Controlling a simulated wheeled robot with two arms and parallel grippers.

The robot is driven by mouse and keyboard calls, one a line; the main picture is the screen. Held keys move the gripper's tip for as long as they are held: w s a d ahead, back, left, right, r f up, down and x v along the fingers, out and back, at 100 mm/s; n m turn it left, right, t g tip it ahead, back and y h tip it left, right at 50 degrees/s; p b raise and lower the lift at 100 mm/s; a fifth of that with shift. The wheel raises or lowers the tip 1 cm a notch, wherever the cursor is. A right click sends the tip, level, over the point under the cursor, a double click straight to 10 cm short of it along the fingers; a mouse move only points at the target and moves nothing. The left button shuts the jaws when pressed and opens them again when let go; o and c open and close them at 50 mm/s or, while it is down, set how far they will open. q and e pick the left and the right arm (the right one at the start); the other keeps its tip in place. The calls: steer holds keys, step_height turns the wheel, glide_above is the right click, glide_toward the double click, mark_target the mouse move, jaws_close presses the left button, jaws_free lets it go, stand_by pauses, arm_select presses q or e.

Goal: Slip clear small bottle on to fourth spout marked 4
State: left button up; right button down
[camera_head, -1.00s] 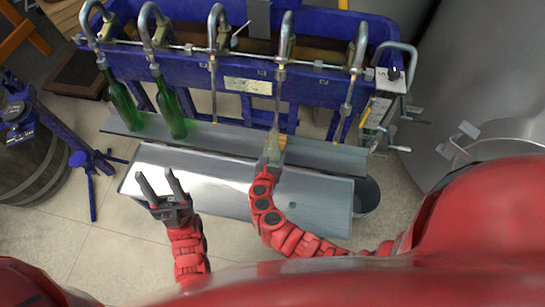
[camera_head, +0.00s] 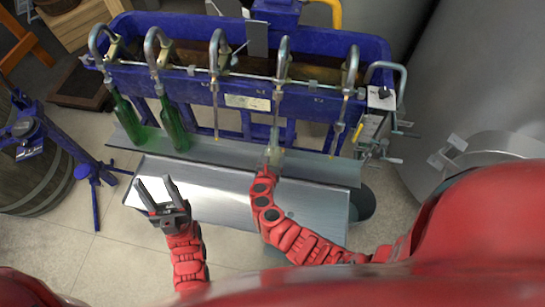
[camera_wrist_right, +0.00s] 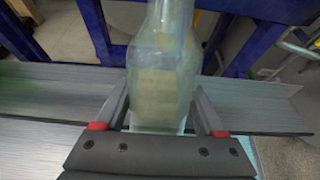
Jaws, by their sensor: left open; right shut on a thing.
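The clear small bottle (camera_head: 274,138) is upright in my right gripper (camera_head: 272,157), under the fourth spout from the left (camera_head: 278,98). Its neck lines up with the spout's lower end; I cannot tell whether the tube is inside the neck. The right wrist view shows the bottle (camera_wrist_right: 162,75) between the two fingers of the right gripper (camera_wrist_right: 163,100), its top cut off by the frame edge. No number on the spout is legible.
Two green bottles (camera_head: 175,125) stand under the first two spouts on the grey shelf (camera_head: 225,152). The blue filler trough (camera_head: 320,100) spans the back. A metal tray (camera_head: 215,190) lies in front. A blue stand (camera_head: 95,165) and barrel (camera_head: 40,180) are at left.

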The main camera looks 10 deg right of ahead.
mark_target(274, 138)
steer(key=shift+w+d+r+p, duration=0.25)
steer(key=shift+w+r+p, duration=0.35)
steer(key=shift+r+p, duration=0.8)
steer(key=shift+w+d+r+p, duration=0.25)
steer(key=shift+w+r+p, duration=0.35)
steer(key=shift+r+p, duration=0.75)
steer(key=shift+w+d+r+p, duration=0.25)
steer(key=shift+w+r+p, duration=0.35)
steer(key=shift+r+p, duration=0.8)
steer(key=shift+f+b, duration=0.3)
steer(key=shift+b, duration=0.5)
steer(key=w+t+b, duration=0.1)
steer(key=b, duration=0.3)
steer(key=w+d+f+t+h+b, duration=0.1)
steer(key=w+b, duration=0.1)
steer(key=b, duration=0.2)
steer(key=w+f+t+b, duration=0.1)
steer(key=b, duration=0.4)
steer(key=shift+w+d, duration=0.2)
steer(key=shift+d, duration=0.2)
steer(key=shift+s+f+b, duration=0.1)
steer(key=shift+f+b, duration=0.7)
steer(key=shift+f, duration=0.2)
jaws_free()
